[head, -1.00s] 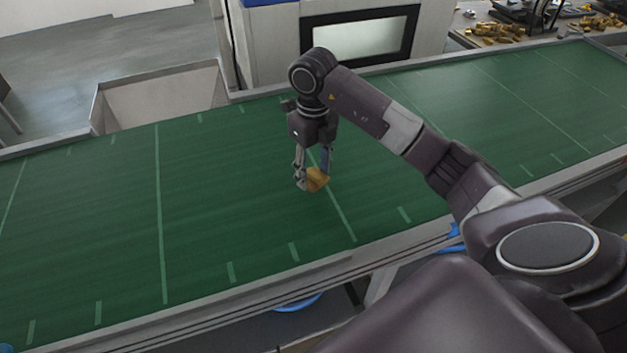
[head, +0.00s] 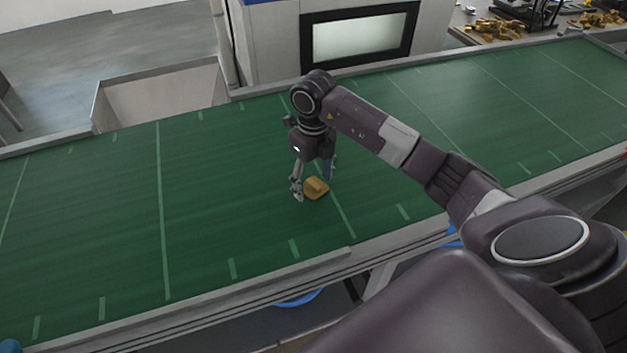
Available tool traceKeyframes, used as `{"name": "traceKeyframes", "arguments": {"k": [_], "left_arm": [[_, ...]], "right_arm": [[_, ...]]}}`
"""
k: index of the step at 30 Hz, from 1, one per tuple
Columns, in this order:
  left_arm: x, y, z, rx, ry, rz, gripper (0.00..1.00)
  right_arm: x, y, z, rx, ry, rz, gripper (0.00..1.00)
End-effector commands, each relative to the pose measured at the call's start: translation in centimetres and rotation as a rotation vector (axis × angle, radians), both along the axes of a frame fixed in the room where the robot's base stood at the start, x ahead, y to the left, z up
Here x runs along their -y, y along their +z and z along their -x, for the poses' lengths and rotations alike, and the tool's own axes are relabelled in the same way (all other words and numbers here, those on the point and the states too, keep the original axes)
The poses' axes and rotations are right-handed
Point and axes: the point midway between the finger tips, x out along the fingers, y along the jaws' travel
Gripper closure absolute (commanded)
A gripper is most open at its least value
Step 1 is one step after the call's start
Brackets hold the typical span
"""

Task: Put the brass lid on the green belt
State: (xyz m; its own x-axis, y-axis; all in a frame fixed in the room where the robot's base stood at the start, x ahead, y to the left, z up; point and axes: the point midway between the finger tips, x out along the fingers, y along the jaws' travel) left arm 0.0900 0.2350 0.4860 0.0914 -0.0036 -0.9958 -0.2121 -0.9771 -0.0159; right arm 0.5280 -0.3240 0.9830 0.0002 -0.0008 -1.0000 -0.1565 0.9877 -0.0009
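The brass lid (head: 316,189) lies on the green belt (head: 240,190), near the middle of the head view. My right gripper (head: 313,187) points down at the lid, with one finger to the left of it and the other behind it on the right. The fingers are spread and look open, with the lid between or just in front of them. Whether a finger still touches the lid cannot be told. My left gripper is not in view.
A metal rail (head: 250,280) runs along the belt's near edge. A machine with a lit window (head: 360,40) stands behind the belt. Brass parts (head: 492,31) lie on a table at the back right. The belt is clear on both sides of the lid.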

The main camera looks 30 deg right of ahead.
Motion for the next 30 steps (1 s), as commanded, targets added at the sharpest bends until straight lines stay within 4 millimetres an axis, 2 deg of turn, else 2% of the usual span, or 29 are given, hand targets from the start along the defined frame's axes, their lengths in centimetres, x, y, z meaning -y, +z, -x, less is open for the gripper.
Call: {"name": "traceKeyframes", "arguments": {"k": [8,11,14,20,21,24,30], "left_arm": [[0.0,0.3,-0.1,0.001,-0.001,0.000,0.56],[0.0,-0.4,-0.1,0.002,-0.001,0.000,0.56],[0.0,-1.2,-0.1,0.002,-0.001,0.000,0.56],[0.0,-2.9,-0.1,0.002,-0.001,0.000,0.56],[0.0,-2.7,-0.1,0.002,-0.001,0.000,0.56],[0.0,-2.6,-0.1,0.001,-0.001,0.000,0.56],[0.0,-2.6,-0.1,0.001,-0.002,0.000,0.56]], "right_arm": [[0.0,0.3,0.0,0.000,0.000,-0.001,0.38],[0.0,1.1,-0.2,0.004,0.001,0.000,0.38],[0.0,2.8,-0.2,0.007,0.001,0.001,0.38],[0.0,7.4,-0.2,0.006,0.002,0.001,0.38],[0.1,8.4,-0.2,0.006,0.000,0.002,0.38],[0.1,10.0,-0.1,0.005,-0.001,0.003,0.38],[0.0,11.8,-0.1,0.001,0.000,0.002,0.38]]}}
